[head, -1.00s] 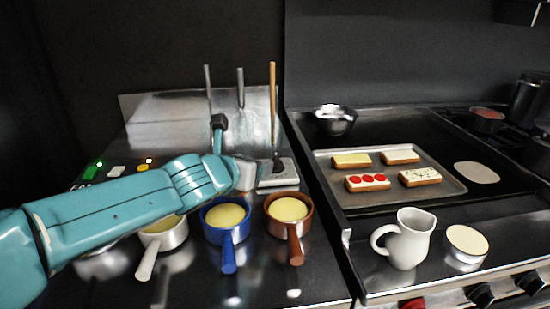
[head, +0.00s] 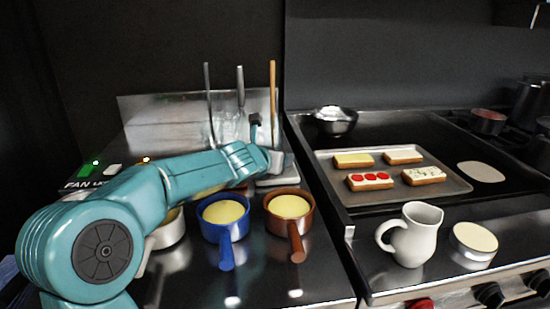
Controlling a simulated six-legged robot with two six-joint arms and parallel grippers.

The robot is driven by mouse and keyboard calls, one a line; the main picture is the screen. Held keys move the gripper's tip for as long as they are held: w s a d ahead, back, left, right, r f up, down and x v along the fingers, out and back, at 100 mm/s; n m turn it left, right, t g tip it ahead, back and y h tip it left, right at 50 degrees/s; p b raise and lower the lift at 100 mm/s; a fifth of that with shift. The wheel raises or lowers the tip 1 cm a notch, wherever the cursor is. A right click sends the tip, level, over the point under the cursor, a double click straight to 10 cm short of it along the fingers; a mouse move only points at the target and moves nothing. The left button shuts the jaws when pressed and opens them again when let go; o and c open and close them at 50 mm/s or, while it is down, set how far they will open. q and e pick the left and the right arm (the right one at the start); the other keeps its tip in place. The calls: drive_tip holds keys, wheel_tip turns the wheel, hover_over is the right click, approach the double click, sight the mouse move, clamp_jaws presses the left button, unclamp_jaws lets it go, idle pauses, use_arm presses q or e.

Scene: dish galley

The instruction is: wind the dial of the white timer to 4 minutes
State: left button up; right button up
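What looks like the white timer (head: 288,174), a low pale box, stands on the steel counter behind the copper-brown pot. My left arm reaches across to it, and the pale end of my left gripper (head: 276,161) is in front of its upper part, hiding the dial. I cannot tell whether the gripper touches it. The fingers are too small and turned away to show whether they are open or shut. The dial's setting is not readable. My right gripper is not in view.
A blue pot (head: 222,216) and a brown pot (head: 290,209) stand in front of the timer, handles toward me. A white pot (head: 168,234) is partly behind my arm. Upright utensils (head: 240,90) stand behind. A tray (head: 448,182) of toasts and a white jug (head: 412,238) are right.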

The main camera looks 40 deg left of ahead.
use_arm(q)
drive_tip(key=shift+c, duration=0.3)
drive_tip(key=c, duration=0.9)
idle(0.4)
drive_tip(key=o, duration=1)
drive_tip(key=shift+c, duration=0.2)
drive_tip(key=p+v, duration=0.4)
drive_tip(key=v, duration=1.2)
